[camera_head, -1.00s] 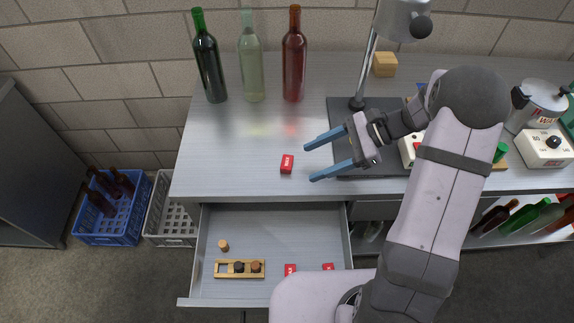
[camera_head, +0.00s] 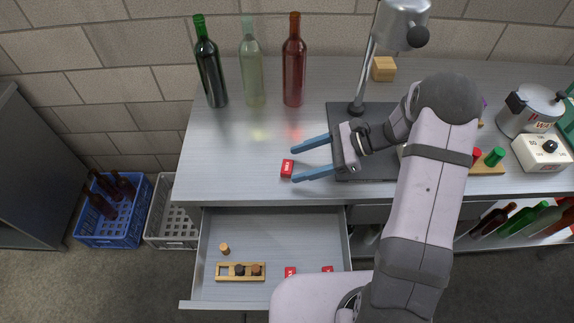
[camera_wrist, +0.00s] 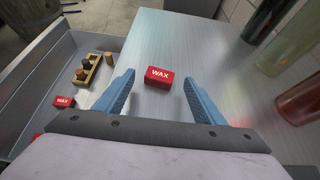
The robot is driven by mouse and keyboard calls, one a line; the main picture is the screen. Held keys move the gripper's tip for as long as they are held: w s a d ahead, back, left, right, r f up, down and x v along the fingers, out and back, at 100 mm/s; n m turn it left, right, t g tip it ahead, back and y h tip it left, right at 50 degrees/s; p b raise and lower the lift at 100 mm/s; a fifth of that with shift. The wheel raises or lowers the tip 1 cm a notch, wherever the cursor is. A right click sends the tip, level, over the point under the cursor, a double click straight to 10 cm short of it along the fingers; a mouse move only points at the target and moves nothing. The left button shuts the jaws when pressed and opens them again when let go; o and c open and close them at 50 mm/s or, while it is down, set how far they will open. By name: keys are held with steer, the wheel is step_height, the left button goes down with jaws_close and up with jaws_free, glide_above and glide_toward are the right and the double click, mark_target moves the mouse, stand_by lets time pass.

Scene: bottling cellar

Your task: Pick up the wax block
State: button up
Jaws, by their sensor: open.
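A red wax block (camera_head: 287,168) with white lettering lies on the grey bench top near its front edge. In the wrist view the wax block (camera_wrist: 159,77) reads "WAX" and lies just beyond and between my fingertips. My gripper (camera_head: 293,166) is open, its blue fingers pointing left with the block at the gap between their tips. It also shows in the wrist view (camera_wrist: 158,85) with nothing held. Other red blocks (camera_head: 290,272) (camera_head: 328,269) lie in the open drawer (camera_head: 300,240) below; one shows in the wrist view (camera_wrist: 64,102).
Green (camera_head: 210,65), clear (camera_head: 251,65) and red (camera_head: 294,62) bottles stand behind the block. A lamp (camera_head: 358,105) stands on a dark mat to the right. The drawer holds a wooden rack (camera_head: 228,278) and a cork (camera_head: 224,249). The bench left of the block is clear.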

mark_target(287, 168)
steer(key=shift+x, duration=1.4)
steer(key=c, duration=1.1)
steer(key=shift+r, duration=0.2)
